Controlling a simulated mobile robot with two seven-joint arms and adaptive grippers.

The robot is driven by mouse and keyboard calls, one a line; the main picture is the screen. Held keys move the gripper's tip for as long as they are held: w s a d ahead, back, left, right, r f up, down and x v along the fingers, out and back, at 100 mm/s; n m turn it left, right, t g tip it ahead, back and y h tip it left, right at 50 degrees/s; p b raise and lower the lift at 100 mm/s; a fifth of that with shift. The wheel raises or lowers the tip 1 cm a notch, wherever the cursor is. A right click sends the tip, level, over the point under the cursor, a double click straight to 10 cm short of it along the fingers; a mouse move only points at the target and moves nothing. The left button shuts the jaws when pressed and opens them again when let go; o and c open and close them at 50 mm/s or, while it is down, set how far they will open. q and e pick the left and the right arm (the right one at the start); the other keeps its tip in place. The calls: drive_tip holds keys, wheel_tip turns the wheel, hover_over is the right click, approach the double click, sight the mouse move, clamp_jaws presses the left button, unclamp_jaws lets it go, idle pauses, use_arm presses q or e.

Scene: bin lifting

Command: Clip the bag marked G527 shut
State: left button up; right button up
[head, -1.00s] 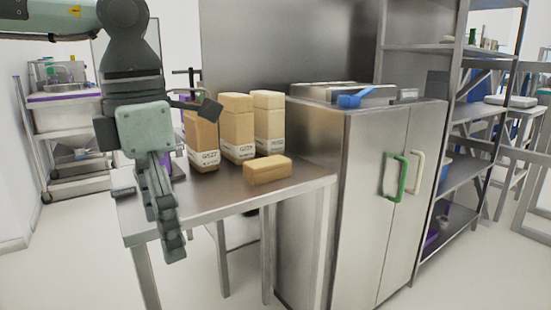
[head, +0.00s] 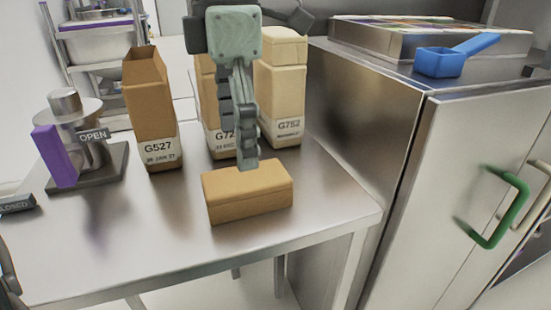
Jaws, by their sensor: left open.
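The bag marked G527 (head: 150,105) is a tall brown paper bag standing upright on the steel table, left of two similar bags. Its top is unfolded and open, and its label faces me. My left gripper (head: 247,163) points down from above, to the right of that bag and apart from it. It is open and empty, seen nearly edge-on, with its fingertips just above or behind a low brown block (head: 248,192). I cannot tell whether they touch. My right gripper is not in view.
The middle bag (head: 207,95) is partly hidden by my gripper; bag G752 (head: 280,85) stands right of it. A steel cabinet (head: 360,120) rises at right, a blue scoop (head: 438,62) on top.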

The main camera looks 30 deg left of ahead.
sight(245, 176)
use_arm(q)
drive_tip(key=shift+w, duration=0.25)
drive_tip(key=shift+s+r, duration=0.1)
drive_tip(key=shift+s, duration=0.1)
wheel_tip(245, 176, down, 2)
drive_tip(key=shift+f, duration=0.2)
drive_tip(key=shift+w+f, duration=0.1)
drive_tip(key=shift+f, duration=0.15)
drive_tip(key=f, duration=0.4)
drive_tip(key=shift+w+d+f, duration=0.1)
drive_tip(key=shift+d+f, duration=0.1)
drive_tip(key=shift+d, duration=0.05)
drive_tip(key=shift+f, duration=0.2)
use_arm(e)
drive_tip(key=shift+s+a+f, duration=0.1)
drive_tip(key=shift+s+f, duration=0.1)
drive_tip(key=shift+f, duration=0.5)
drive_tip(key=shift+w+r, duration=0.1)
